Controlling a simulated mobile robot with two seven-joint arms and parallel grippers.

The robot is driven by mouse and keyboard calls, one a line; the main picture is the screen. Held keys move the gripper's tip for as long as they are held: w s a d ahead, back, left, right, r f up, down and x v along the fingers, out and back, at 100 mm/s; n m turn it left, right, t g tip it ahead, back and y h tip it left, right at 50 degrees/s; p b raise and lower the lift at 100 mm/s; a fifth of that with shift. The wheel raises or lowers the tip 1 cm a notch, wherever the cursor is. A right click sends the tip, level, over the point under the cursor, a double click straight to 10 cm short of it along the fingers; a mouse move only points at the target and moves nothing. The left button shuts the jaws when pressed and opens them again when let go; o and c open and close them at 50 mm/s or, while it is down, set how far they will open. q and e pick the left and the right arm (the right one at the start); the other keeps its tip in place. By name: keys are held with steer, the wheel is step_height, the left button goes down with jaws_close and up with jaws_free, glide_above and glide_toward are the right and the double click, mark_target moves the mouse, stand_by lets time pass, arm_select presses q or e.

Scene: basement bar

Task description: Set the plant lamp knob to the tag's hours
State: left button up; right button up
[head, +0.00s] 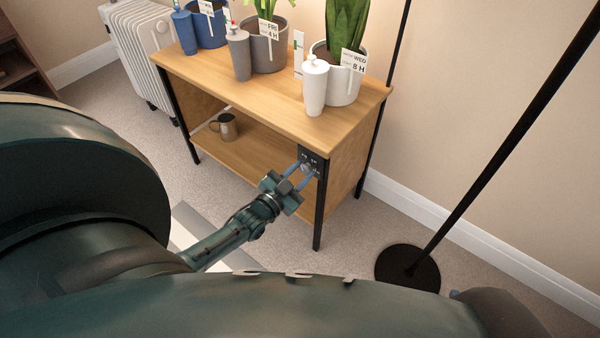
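A dark panel (316,157) with pale markings is on the shelf unit's front right, below the top. A small grey knob (307,168) sits on it, partly covered by my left gripper; its setting is unreadable. My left gripper (306,169) is at the panel, its two blue fingers apart on either side of the knob; whether they touch it is unclear. On top, a white pot (345,88) bears a tag (353,61) reading WED 8 H. A grey pot (268,54) bears a tag (268,29) reading FRI 4 H. My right gripper is not in view.
A blue pot (210,32) has a cut-off tag. Several lidded bottles, one white (315,88), stand before the pots. A mug (225,127) is on the lower shelf. A black round lamp base (407,269) stands right; a white radiator (148,50) stands left.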

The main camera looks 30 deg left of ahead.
arm_select(q)
steer(key=o, duration=0.5)
steer(key=shift+c, duration=0.2)
steer(key=s+a+p, duration=0.1)
steer(key=s+p, duration=0.1)
steer(key=s, duration=1.1)
steer(key=shift+p, duration=0.35)
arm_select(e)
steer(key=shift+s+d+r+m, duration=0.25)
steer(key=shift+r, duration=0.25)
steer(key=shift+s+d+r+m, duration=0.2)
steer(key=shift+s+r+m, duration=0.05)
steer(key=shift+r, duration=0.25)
arm_select(q)
steer(key=shift+s, duration=0.1)
